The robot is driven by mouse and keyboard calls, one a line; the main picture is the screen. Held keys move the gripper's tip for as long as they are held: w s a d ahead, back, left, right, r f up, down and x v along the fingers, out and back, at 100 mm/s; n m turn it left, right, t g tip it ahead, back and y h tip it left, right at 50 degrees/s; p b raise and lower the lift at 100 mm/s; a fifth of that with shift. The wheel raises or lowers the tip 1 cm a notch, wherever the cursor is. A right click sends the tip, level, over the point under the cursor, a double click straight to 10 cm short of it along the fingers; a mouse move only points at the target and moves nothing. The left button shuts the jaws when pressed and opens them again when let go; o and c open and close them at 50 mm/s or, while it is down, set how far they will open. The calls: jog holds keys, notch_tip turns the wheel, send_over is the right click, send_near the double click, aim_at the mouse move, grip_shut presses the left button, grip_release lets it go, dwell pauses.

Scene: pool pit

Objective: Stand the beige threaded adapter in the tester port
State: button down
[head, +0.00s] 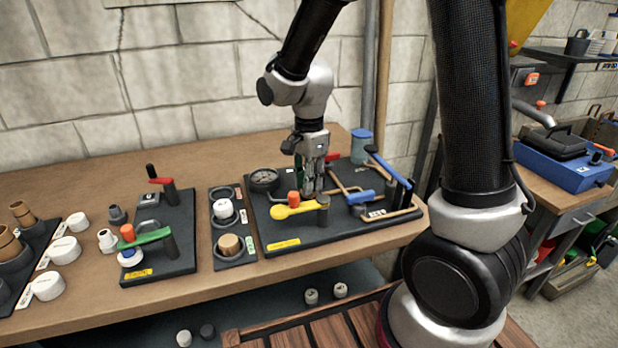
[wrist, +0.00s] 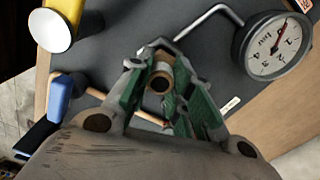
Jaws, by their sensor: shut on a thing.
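My gripper (head: 313,190) is low over the right black board and shut on a small beige ring-shaped piece, which I take for the beige threaded adapter (wrist: 160,80). In the wrist view its round open end shows between the green fingers (wrist: 162,88). Its threads cannot be made out. The round pressure gauge (head: 264,180) stands to the left of my gripper; it also shows at the right of the wrist view (wrist: 272,45), with a bent grey rod (wrist: 212,14) beside it. The tester port cannot be made out; my gripper covers part of the board. Whether the adapter touches anything below is unclear.
A yellow-handled part (head: 292,211) and a short upright cylinder (head: 323,209) stand in front of my gripper. A small tray (head: 234,262) at the left holds a white and a tan piece. Bare bench lies behind the left boards.

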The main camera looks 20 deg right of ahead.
jog(key=shift+f, duration=0.6)
jog(key=shift+f, duration=0.15)
dwell(0.3)
jog(key=c, duration=0.8)
grip_release()
jog(key=shift+r, duration=4)
